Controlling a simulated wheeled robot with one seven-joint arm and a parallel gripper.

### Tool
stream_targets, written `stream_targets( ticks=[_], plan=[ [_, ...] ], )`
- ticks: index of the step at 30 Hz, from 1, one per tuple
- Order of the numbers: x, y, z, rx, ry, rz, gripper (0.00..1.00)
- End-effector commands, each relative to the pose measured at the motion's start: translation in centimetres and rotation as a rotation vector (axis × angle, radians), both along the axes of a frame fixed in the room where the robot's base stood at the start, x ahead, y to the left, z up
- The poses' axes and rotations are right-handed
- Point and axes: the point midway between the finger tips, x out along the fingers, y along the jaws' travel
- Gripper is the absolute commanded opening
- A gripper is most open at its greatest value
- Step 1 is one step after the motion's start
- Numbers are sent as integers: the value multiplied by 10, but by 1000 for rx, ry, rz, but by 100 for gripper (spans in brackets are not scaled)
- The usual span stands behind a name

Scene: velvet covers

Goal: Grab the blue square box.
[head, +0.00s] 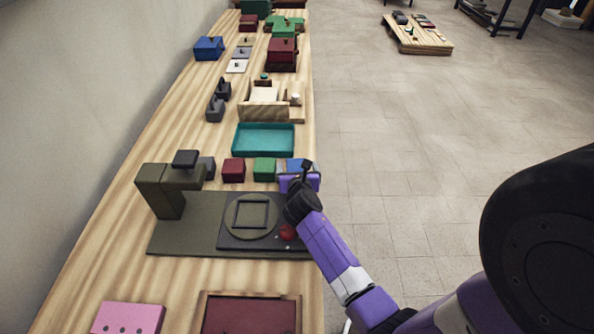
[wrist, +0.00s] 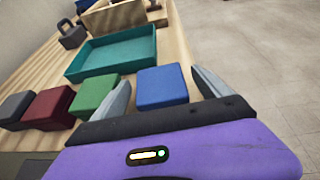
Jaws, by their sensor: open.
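The blue square box (wrist: 162,86) stands on the wooden table in the wrist view. It lies ahead of my gripper (wrist: 160,95), between the lines of its two fingers. My gripper is open and nothing is seen held in it. In the head view the blue box (head: 295,164) is partly hidden behind my gripper (head: 302,176), at the right end of a row of boxes near the table's right edge. I cannot tell whether the fingertips are beside the box or still short of it.
A green box (head: 264,169) and a dark red box (head: 234,170) stand left of the blue one. A teal tray (head: 263,153) lies just behind the row. An olive press-like device (head: 165,236) stands in front. Open floor is to the right.

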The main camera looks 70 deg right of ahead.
Motion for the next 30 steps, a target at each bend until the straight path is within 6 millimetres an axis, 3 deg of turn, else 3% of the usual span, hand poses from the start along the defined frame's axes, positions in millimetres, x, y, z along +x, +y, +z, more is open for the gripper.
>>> stream_targets(
  ticks=[7, 18, 30],
  plan=[
    [1, -1, -1, 0, 0, 1, 87],
    [1, -1, 0, -1, -1, 1, 17],
    [1, -1, 9, -1, -2, 1, 17]
  ],
)
